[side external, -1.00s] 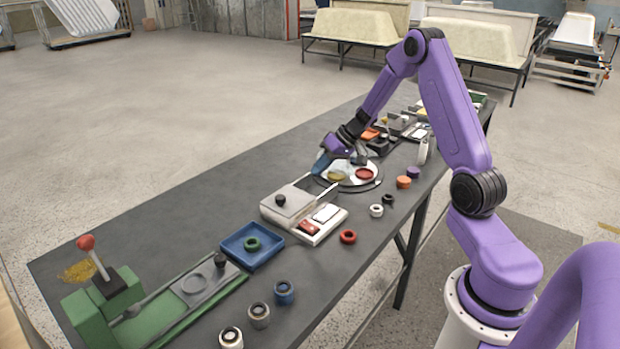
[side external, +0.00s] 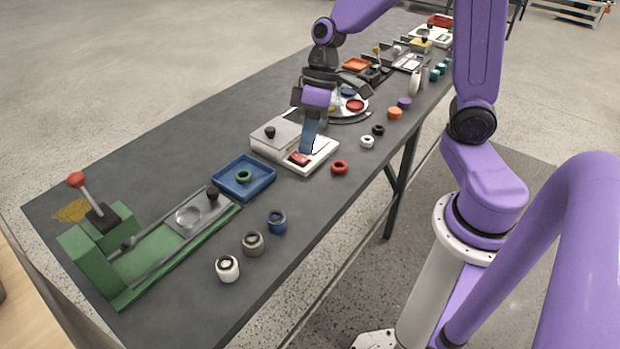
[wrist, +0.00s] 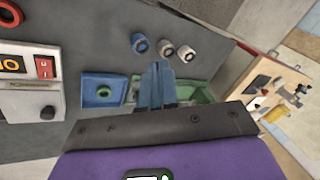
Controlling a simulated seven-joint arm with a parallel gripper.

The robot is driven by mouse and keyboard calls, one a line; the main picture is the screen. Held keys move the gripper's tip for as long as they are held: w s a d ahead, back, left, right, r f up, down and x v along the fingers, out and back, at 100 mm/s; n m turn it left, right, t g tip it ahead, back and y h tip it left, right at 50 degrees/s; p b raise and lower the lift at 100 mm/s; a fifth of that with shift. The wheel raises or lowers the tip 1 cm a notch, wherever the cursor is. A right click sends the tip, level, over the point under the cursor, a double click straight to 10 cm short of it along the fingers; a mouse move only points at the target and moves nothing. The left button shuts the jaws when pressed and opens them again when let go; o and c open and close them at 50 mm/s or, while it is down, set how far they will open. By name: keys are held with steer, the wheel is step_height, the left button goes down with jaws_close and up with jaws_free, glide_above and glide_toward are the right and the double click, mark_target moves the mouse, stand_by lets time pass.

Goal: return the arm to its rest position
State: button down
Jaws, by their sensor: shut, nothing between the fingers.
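Near the gripper are a blue tray (side external: 245,178) with a green ring, a red ring (side external: 339,168), and several loose rings along the front edge. A green device with a red-knobbed lever (side external: 76,180) stands at the near left. A round plate (side external: 350,106) lies behind.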

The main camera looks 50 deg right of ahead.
steer(key=s+r+n+h, duration=0.2)
steer(key=s+n+h, duration=0.2)
steer(key=s, duration=1.3)
steer(key=shift+s+d+n+t, duration=0.3)
steer(key=shift+d+n, duration=0.15)
steer(key=shift+n, duration=0.65)
